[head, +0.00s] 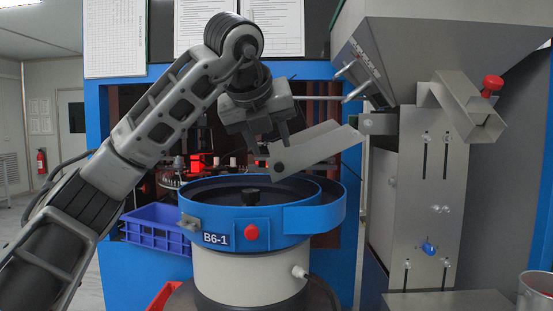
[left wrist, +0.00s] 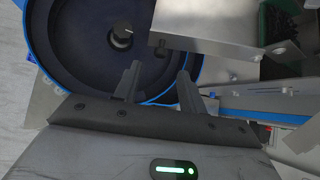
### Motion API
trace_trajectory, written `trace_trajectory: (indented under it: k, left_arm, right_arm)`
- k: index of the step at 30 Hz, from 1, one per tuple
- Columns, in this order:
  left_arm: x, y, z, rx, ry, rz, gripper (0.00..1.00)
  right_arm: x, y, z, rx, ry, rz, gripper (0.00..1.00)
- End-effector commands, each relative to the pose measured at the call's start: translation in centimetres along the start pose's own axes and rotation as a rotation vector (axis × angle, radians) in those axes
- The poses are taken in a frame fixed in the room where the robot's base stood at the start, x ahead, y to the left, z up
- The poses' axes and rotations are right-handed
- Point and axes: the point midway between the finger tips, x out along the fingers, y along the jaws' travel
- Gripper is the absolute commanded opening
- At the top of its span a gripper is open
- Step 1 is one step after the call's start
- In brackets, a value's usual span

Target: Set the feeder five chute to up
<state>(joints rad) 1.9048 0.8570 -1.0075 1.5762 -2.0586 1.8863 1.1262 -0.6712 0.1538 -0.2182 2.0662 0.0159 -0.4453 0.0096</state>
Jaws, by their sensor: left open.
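A grey metal chute (head: 318,147) hangs over a blue round feeder bowl (head: 265,226) labelled B6-1. The chute slopes down to the left, with its low end over the bowl and its high end by a bracket at the hopper. No label for feeder five is readable. My left gripper (head: 272,146) is open, pointing down beside the chute's low end; whether it touches is unclear. In the left wrist view, the open fingers (left wrist: 160,75) are empty, with the chute (left wrist: 208,20) beyond them and the bowl (left wrist: 90,45) below. My right gripper is out of view.
A grey hopper (head: 425,45) stands at the right, with a second short chute (head: 462,105) and red knob (head: 492,84). A rod runs behind my gripper to the hopper. A blue crate (head: 155,229) sits left of the bowl. A metal bucket (head: 536,293) is at lower right.

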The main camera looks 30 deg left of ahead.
Motion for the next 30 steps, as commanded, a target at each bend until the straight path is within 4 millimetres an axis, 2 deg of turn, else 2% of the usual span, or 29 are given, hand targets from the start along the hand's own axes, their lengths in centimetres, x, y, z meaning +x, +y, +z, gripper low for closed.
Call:
trace_trajectory:
  k: [3, 9, 15, 22, 23, 24, 27, 30]
  left_arm:
    - [2.4, 0.0, 0.1, 0.001, 0.003, 0.004, 0.41]
    - [5.2, 0.0, 0.0, 0.000, 0.002, 0.002, 0.41]
    - [6.2, 0.0, 0.0, 0.000, 0.000, 0.000, 0.41]
    - [6.3, 0.0, 0.0, 0.000, 0.000, -0.001, 0.41]
    - [6.3, 0.0, 0.0, 0.001, 0.000, -0.001, 0.36]
    - [6.3, 0.0, 0.0, 0.001, 0.000, -0.001, 0.24]
    - [6.3, 0.0, 0.0, 0.001, 0.000, -0.001, 0.00]
    - [6.3, 0.0, 0.0, 0.001, 0.000, -0.001, 0.00]
  right_arm:
    - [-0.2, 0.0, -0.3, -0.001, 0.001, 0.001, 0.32]
    - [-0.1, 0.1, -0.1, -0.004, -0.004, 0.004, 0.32]
    - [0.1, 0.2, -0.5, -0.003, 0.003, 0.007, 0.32]
    - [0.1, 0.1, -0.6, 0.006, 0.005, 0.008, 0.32]
    - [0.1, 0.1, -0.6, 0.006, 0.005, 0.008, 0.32]
    - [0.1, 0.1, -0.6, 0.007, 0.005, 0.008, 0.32]
    - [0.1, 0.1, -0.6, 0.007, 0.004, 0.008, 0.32]
    - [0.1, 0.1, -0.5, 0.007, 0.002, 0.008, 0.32]
